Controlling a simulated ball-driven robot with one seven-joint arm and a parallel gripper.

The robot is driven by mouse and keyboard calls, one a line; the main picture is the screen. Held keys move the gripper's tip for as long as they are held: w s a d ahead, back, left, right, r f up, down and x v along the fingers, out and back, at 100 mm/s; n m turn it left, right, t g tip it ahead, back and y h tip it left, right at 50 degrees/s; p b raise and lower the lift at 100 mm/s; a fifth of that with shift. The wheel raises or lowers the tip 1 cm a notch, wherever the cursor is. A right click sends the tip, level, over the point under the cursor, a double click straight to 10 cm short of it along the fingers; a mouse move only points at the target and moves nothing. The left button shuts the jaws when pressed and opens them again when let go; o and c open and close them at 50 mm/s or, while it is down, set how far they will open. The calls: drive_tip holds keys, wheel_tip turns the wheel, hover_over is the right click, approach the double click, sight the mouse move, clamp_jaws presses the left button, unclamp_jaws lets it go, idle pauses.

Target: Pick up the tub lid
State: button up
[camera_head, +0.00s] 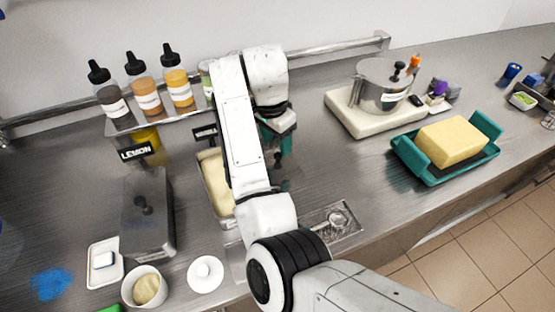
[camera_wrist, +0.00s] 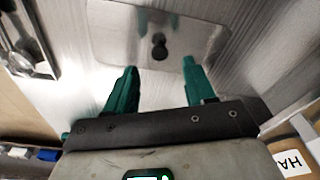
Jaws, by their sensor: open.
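A flat, rounded-rectangular metal tub lid (camera_wrist: 200,38) with a dark round knob (camera_wrist: 159,46) lies on the steel counter in the wrist view. In the head view the lid is mostly hidden by my arm; its dark knob (camera_head: 278,160) shows just below my gripper (camera_head: 277,148). My gripper (camera_wrist: 159,64) has two teal fingers spread apart with nothing between them. In the wrist view the knob appears just beyond the fingertips, roughly centred between them. I cannot tell the exact height gap.
An open tub of pale ice cream (camera_head: 213,185) is left of my arm. A lidded metal tub (camera_head: 147,215) stands further left, behind a small bowl (camera_head: 145,287) and a round white lid (camera_head: 205,273). A teal tray (camera_head: 433,177) holding a yellow block (camera_head: 452,141) is at right.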

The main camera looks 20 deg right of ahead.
sight(278, 155)
drive_tip(key=shift+d+f+p, duration=0.15)
drive_tip(key=shift+f+p, duration=0.25)
drive_tip(key=shift+f, duration=1.9)
clamp_jaws()
